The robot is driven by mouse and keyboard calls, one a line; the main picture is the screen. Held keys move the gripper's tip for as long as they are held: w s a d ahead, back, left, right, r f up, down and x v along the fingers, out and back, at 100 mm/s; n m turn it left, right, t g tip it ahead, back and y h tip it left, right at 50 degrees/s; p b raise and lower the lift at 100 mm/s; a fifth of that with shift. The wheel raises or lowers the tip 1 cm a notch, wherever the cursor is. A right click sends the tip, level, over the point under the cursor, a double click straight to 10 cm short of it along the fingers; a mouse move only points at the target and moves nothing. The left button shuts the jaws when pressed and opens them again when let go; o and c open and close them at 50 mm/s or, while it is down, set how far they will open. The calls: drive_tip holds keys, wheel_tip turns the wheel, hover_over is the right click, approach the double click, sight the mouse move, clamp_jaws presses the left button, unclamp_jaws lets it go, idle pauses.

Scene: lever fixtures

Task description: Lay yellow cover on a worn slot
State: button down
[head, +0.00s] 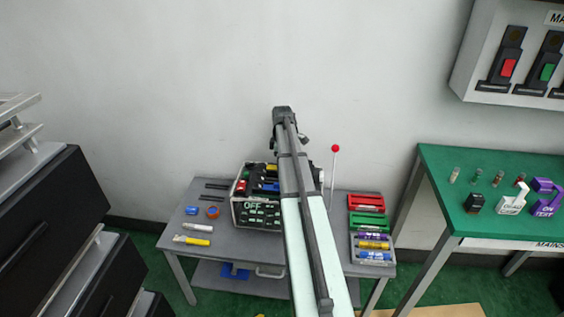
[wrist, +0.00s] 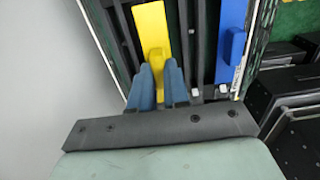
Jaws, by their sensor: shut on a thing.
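In the wrist view, my gripper (wrist: 158,88) has its blue-grey fingers closed around the lower end of a yellow cover (wrist: 151,30). The yellow cover lies lengthwise along dark slots in a framed box, and I cannot tell whether it is seated or held just above. A blue cover (wrist: 232,40) lies in another slot to its right. Dark bare slots (wrist: 183,35) show between them. In the head view, the box (head: 238,212) stands on the grey table, with "OFF" lettering on its front. My arm hides its right part and my gripper there.
A red-knobbed lever (head: 335,149) stands right of my arm. A rack of red, green, purple, yellow and blue pieces (head: 367,203) sits at the table's right. Markers and tape (head: 212,212) lie at left. A green table (head: 470,160) is farther right.

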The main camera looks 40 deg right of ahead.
drive_tip(key=shift+f, duration=1.2)
idle(0.7)
drive_tip(key=c, duration=1)
unclamp_jaws()
drive_tip(key=shift+c, duration=0.2)
drive_tip(key=shift+r, duration=0.1)
wheel_tip(320, 180, up, 14)
